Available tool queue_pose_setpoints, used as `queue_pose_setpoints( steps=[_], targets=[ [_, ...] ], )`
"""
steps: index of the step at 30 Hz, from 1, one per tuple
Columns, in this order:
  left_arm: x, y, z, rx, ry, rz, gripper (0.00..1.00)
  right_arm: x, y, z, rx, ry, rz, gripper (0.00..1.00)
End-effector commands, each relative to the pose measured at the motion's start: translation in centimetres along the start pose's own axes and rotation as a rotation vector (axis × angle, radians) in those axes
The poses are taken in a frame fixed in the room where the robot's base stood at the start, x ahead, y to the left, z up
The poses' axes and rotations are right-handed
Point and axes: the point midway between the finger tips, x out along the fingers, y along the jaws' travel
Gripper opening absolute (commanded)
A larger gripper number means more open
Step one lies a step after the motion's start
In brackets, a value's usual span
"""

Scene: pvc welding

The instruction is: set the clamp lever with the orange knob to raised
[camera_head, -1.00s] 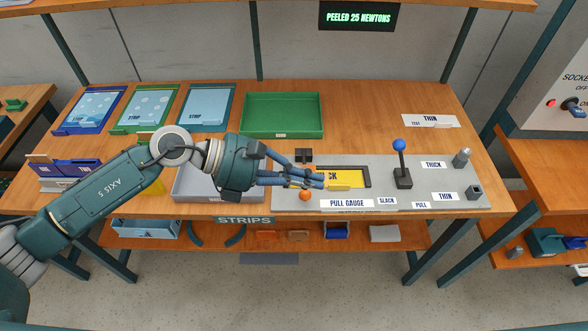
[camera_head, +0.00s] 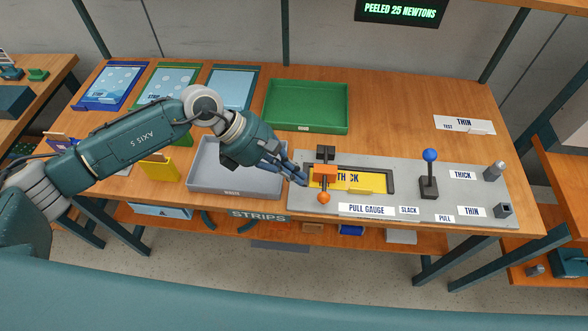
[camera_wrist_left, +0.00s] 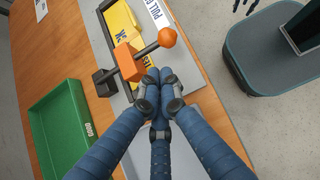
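The clamp's orange block (camera_head: 325,173) sits at the left end of the grey gauge plate. Its orange knob (camera_head: 323,197) is on a short dark rod that points toward the plate's front edge; the rod looks low, not upright. The knob (camera_wrist_left: 167,37) and block (camera_wrist_left: 129,62) also show in the left wrist view. A yellow strip marked THICK (camera_head: 368,181) lies beside the clamp, partly under it. My left gripper (camera_head: 301,178) is just left of the clamp, fingertips together and empty; whether they touch it I cannot tell. Dark tips at the wrist view's top edge may be my right gripper (camera_wrist_left: 245,4).
A lever with a blue ball (camera_head: 430,156) stands upright farther right on the plate. A grey tray (camera_head: 235,192) lies below my left wrist, and a green tray (camera_head: 307,128) stands behind. The display (camera_head: 401,11) reads PEELED 25 NEWTONS.

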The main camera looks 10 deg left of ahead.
Motion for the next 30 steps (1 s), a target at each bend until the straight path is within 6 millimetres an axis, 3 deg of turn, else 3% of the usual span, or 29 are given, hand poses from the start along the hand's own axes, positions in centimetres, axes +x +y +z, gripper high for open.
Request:
queue_pose_setpoints(
  steps=[4, 12, 19, 30],
  targets=[
    [2.8, -0.1, 0.2, -0.002, 0.0, -0.004, 0.0, -1.2, 0.2, -2.0, -0.001, 0.029, 0.003, 0.45],
    [6.2, -0.1, 0.1, -0.001, -0.001, -0.002, 0.0, -1.9, 0.1, -1.0, -0.001, 0.012, 0.001, 0.45],
    [6.8, 0.0, 0.0, 0.0, -0.001, 0.001, 0.0, -2.0, -0.1, 0.3, -0.002, -0.006, -0.001, 0.45],
    [6.6, -0.1, 0.1, -0.011, -0.001, -0.013, 0.0, -1.7, 0.0, -0.1, -0.002, 0.0, 0.0, 0.45]
  ],
)
